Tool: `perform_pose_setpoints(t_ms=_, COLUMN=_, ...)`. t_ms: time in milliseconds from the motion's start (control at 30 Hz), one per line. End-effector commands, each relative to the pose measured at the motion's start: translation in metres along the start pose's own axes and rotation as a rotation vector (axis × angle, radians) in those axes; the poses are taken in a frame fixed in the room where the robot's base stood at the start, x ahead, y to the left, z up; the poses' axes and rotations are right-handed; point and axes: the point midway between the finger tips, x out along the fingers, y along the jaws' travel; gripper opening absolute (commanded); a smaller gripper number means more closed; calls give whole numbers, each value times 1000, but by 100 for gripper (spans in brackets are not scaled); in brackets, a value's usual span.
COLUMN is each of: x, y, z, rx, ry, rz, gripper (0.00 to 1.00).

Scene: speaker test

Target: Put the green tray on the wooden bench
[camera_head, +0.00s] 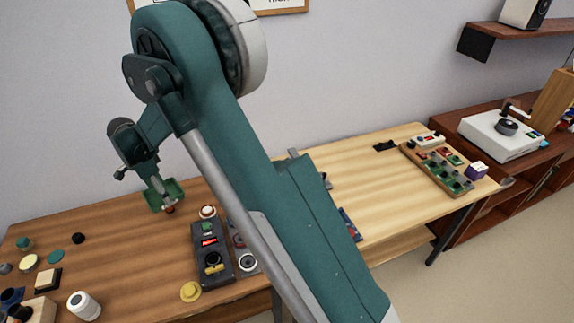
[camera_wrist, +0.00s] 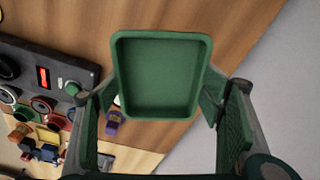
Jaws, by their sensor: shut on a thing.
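The green tray (camera_head: 173,187) is a small, shallow rectangular tray with a raised rim. My gripper (camera_head: 160,184) is shut on it near the back of the bench's left part. In the wrist view, the tray (camera_wrist: 160,75) shows its empty inside, with its near end between the two fingers of my gripper (camera_wrist: 160,108). The wooden bench (camera_head: 130,235) has a darker brown left part and a lighter right part. The tray appears above the brown part; its exact height is hard to tell. My arm hides the bench's middle.
A dark control box (camera_head: 211,252) stands right of the tray. A white jar (camera_head: 84,306), a yellow disc (camera_head: 190,291) and small round pieces lie on the left. A board of parts (camera_head: 437,168) lies far right. Brown wood between the jar and control box is mostly clear.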

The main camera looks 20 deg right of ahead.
Motion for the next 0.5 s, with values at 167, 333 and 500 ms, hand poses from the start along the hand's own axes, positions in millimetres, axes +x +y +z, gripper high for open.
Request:
perform_pose_setpoints(t_ms=167, x=8, y=10, z=-49, rx=-138, ry=0, rz=-17, gripper=54)
perform_pose_setpoints(t_ms=333, x=15, y=23, z=-92, rx=-275, ry=0, rz=-34, gripper=54)
perform_pose_setpoints(t_ms=500, x=22, y=38, z=-134, rx=-412, ry=-1, rz=-50, gripper=54)
